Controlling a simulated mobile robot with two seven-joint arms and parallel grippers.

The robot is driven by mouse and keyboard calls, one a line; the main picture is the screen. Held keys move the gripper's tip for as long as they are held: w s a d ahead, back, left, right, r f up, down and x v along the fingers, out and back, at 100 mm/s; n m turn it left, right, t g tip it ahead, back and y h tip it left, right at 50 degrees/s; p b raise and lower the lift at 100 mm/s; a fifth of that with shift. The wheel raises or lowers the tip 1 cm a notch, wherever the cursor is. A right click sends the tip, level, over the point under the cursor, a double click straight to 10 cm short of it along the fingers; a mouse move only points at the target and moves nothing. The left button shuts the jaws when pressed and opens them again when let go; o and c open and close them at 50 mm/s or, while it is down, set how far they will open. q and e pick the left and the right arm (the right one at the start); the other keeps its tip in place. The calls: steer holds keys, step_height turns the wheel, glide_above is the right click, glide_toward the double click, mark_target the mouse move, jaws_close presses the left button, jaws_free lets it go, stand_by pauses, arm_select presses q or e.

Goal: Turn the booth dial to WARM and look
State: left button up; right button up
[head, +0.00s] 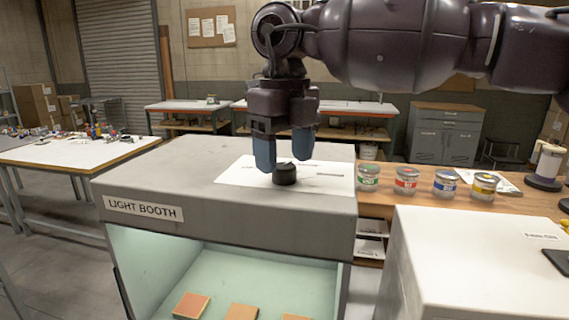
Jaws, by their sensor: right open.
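The grey light booth (228,231) stands in the middle of the view with its name label on the front. A black dial (285,174) sits on a white plate (240,179) on the booth's top. The writing on the plate is too small to read. My right gripper (284,157) points down over the dial with its blue fingers apart. One finger is to the left of the dial and the other behind it to the right. I cannot tell whether either finger touches it. The left gripper is not in view.
A white-topped cabinet (480,260) fills the lower right. Orange tiles (191,305) lie inside the lit booth. A cluttered table (75,152) stands at the left.

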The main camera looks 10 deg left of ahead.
steer(key=shift+f, duration=1)
steer(key=c, duration=0.9)
